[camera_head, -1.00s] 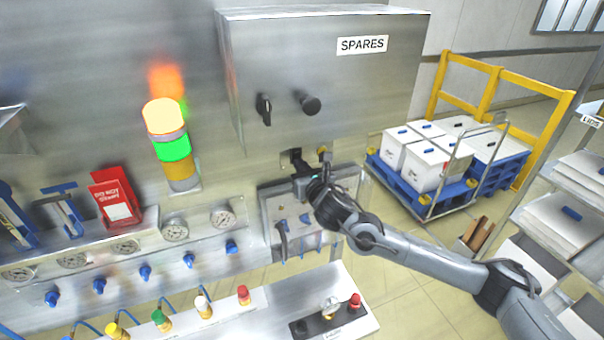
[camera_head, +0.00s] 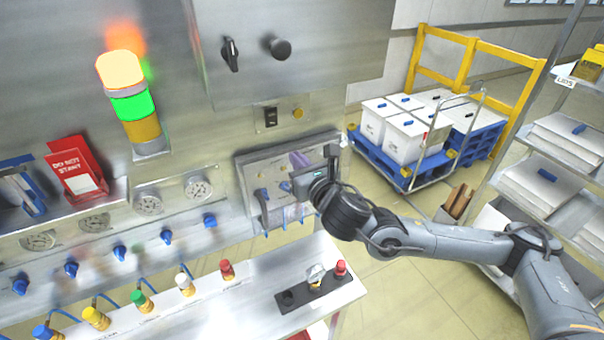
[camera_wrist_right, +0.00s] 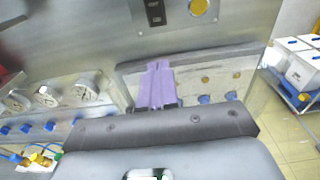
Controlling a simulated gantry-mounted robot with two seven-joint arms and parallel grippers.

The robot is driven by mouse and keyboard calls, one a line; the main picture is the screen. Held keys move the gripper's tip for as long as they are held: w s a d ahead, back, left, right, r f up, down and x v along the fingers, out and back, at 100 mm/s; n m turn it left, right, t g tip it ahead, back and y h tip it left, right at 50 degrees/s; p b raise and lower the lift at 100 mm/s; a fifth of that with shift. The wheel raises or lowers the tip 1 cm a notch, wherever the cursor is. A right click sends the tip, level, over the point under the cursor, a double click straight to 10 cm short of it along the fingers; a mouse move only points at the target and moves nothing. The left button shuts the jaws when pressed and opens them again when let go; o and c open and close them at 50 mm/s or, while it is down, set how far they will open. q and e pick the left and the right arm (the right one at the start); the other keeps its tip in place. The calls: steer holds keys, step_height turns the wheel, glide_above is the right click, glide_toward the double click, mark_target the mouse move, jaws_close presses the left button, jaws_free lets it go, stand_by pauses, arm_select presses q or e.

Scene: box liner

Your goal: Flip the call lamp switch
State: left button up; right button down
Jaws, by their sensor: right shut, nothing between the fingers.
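The call lamp switch appears to be the black rocker (camera_head: 270,117) on a small metal plate under the grey cabinet. A round amber lamp (camera_head: 298,113) sits just right of it. Both the rocker (camera_wrist_right: 155,12) and the lamp (camera_wrist_right: 198,7) show at the top of the right wrist view. Which way the rocker is tipped is too small to tell. My right gripper (camera_head: 299,158) is below the plate, apart from the switch. Its pale purple fingers (camera_wrist_right: 157,68) are together and empty, pointing toward the wall. My left gripper is not in view.
A clear-fronted panel box (camera_head: 250,172) is behind and below my right gripper. The grey cabinet (camera_head: 300,75) with two black knobs overhangs the switch plate. A lit stack light (camera_head: 133,105), gauges and blue valves are to the left. A bench (camera_head: 240,310) with coloured connectors is below.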

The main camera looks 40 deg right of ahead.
steer(key=shift+v, duration=0.85)
steer(key=shift+f, duration=0.1)
steer(key=s+a+f+m+g+y, duration=0.1)
steer(key=s+a+f+m+g, duration=0.2)
steer(key=s+a+f, duration=0.5)
steer(key=s+a+f+m+g+y, duration=0.1)
steer(key=s+f+m+g+y, duration=0.15)
steer(key=f, duration=0.95)
steer(key=s+a+f+m+g+y, duration=0.1)
steer(key=s+a+f+m+g, duration=0.2)
steer(key=s+a+f, duration=0.5)
steer(key=s+d+f+m+g, duration=0.25)
steer(key=s+m, duration=0.25)
steer(key=m, duration=0.6)
steer(key=s+d+f+m+g, duration=0.25)
steer(key=s+m, duration=0.25)
steer(key=m, duration=0.6)
step_height(320, 180, up, 17)
steer(key=p, duration=1.6)
steer(key=shift+a+f+m, duration=0.15)
steer(key=shift+a+m, duration=0.2)
steer(key=shift+a, duration=0.1)
